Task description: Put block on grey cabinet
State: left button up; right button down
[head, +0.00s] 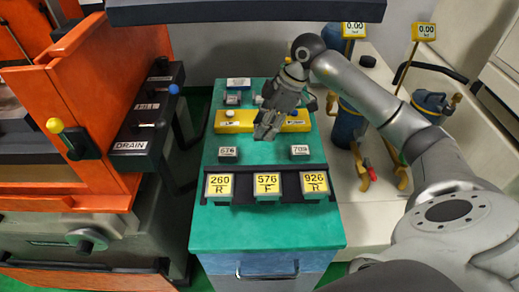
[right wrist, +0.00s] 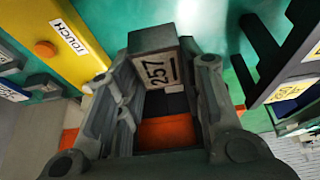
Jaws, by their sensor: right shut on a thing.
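My right gripper (head: 267,128) is over the middle of a green-topped cabinet (head: 265,238) with a grey, handled front. In the right wrist view its fingers are shut on a grey block (right wrist: 155,42) with a white label reading 257. In the head view the fingers mostly hide this block, and I cannot tell its exact height above the top. A pale grey cabinet (head: 352,222) stands to the right of the green-topped one. My left gripper is not in view.
A black rack with yellow-labelled blocks (head: 266,185) lies near the front of the green top. Two small blocks (head: 228,153) (head: 300,151) sit behind it. A yellow bar (head: 232,121) lies farther back. Blue gauged canisters (head: 348,125) stand right. An orange machine (head: 100,85) stands left.

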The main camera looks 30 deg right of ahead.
notch_tip(320, 180, down, 8)
jog(key=shift+s+r+p, duration=0.1)
jog(key=shift+r+p, duration=0.15)
jog(key=shift+p, duration=0.4)
jog(key=shift+f, duration=0.45)
jog(key=c, duration=1)
grip_release()
jog(key=shift+o, duration=0.2)
jog(key=b+v, duration=0.2)
jog(key=v, duration=1)
jog(key=shift+a, duration=0.1)
